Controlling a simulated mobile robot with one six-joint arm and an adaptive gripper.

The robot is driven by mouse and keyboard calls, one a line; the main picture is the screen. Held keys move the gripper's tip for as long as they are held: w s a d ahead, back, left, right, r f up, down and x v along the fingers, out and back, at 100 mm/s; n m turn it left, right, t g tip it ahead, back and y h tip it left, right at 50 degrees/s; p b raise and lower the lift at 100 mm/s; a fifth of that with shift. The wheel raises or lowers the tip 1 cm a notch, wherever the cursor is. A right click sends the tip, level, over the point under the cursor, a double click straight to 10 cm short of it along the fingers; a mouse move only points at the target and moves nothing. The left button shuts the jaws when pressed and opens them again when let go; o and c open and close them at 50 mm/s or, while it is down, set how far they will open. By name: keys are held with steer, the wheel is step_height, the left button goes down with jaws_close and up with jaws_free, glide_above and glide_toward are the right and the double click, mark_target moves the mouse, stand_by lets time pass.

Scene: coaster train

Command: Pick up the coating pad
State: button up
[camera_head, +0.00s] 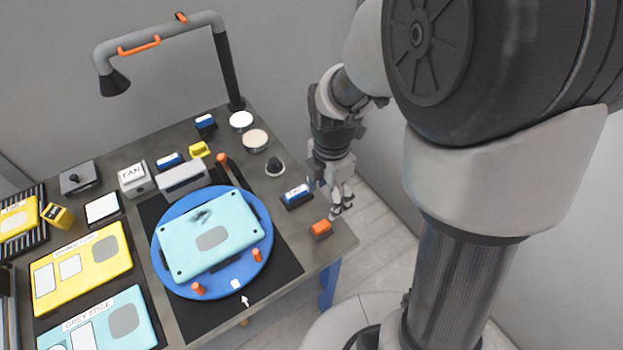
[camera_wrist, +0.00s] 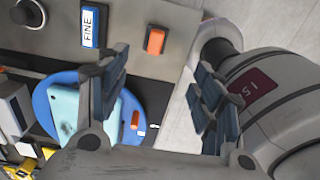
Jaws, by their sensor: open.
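No label names the coating pad. A small unlabelled orange-topped block with a dark base (camera_head: 320,229) sits at the table's front right corner and could be it; I cannot be sure. In the wrist view this block (camera_wrist: 155,40) lies beyond the fingertips, within the gap between them. My gripper (camera_head: 342,210) is open and empty, just right of the block by the table's right edge. It also shows in the wrist view (camera_wrist: 160,70), fingers wide apart. A blue-and-white block marked FINE (camera_head: 297,195) lies behind the orange block, and in the wrist view (camera_wrist: 90,25) left of it.
A blue turntable (camera_head: 168,275) bears a light-blue panel (camera_head: 240,222) and orange pegs. A dark knob (camera_head: 274,168), round tins (camera_head: 255,139) and a yellow block (camera_head: 200,149) stand behind. A lamp arm (camera_head: 165,32) rises at the back.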

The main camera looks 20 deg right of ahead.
steer(key=b, duration=0.3)
glide_toward(322, 225)
steer(key=f, duration=0.5)
steer(key=shift+s+d+f, duration=0.15)
steer(key=shift+s+d, duration=0.1)
steer(key=shift+s, duration=0.05)
steer(key=f, duration=0.1)
steer(key=f+b, duration=0.1)
steer(key=f, duration=0.1)
steer(key=f+b, duration=0.1)
steer(key=f, duration=0.1)
steer(key=shift+w+a+f, duration=0.15)
steer(key=shift+w+a, duration=0.15)
steer(key=shift+a, duration=0.05)
steer(key=shift+c, duration=0.3)
steer(key=c, duration=1.2)
step_height(322, 225, up, 20)
steer(key=p, duration=0.6)
